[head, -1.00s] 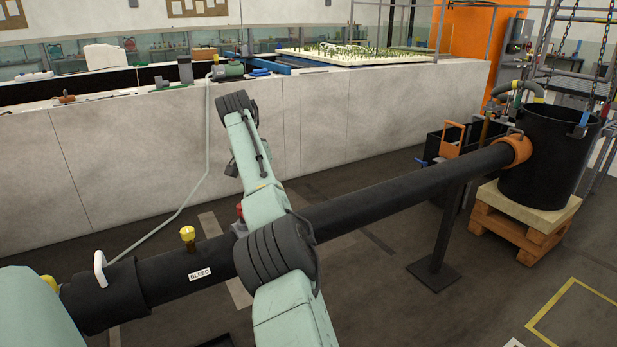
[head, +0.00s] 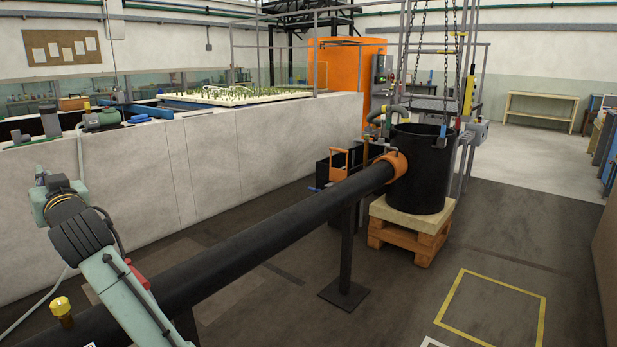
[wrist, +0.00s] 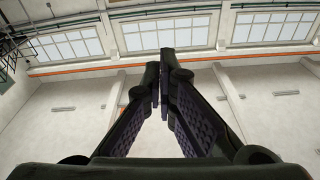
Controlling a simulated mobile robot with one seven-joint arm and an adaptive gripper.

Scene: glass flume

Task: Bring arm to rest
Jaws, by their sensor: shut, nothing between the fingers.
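My gripper (wrist: 161,100) shows in the wrist view, its two dark fingers brought together at the tips with nothing between them. Behind it are the hall's upper wall and windows, so it points upward. In the head view my green and grey arm is folded at the lower left, in front of the long black pipe. My gripper cannot be made out in the head view.
The black pipe (head: 270,235) runs from the lower left to a black barrel (head: 417,170) on a wooden pallet (head: 410,240). A pale flume wall (head: 220,165) stands behind. A yellow floor outline (head: 490,310) and open floor lie at right.

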